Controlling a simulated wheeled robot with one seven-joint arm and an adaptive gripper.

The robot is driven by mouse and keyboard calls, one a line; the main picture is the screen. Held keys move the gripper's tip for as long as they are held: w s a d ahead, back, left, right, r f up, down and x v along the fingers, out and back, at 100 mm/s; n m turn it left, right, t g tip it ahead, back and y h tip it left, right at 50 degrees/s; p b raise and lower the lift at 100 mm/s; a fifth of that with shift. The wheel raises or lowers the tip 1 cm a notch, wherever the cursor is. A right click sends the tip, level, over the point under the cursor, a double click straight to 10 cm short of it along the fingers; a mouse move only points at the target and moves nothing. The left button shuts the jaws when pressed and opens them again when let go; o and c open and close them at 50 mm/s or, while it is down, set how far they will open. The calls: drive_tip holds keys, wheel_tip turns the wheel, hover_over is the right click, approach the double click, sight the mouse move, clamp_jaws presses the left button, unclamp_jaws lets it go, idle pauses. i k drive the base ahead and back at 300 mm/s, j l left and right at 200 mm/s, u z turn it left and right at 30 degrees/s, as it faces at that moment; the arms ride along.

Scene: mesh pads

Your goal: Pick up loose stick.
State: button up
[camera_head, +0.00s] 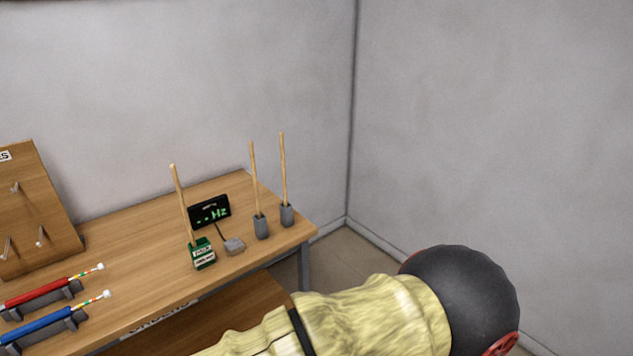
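Three thin light-wood sticks stand on the wooden table. One stick (180,200) rises from a small green box (203,254) with white labels and tilts to the left. A second stick (254,180) stands nearly upright in a grey cylindrical holder (261,228). A third stick (283,165) stands in another grey holder (287,214) at the table's right end. I cannot tell for certain which is the loose one. My gripper is not in view; my arm in a yellow cover crosses the lower right.
A black display (209,211) with green digits stands behind a small grey block (234,246). Red (40,292) and blue (50,325) rods lie in dark cradles at left, near a wooden board with hooks (30,210). A lower shelf (215,320) and walls bound the corner.

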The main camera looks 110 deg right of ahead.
sight(281, 136)
drive_tip(key=z, duration=2.3)
drive_tip(key=i+l+z, duration=1.15)
drive_tip(key=l+u, duration=0.1)
drive_tip(key=u, duration=0.4)
drive_tip(key=k+u, duration=0.1)
drive_tip(key=u, duration=0.4)
drive_tip(key=k+l+u, duration=0.1)
drive_tip(key=u, duration=0.4)
drive_tip(key=z, duration=0.5)
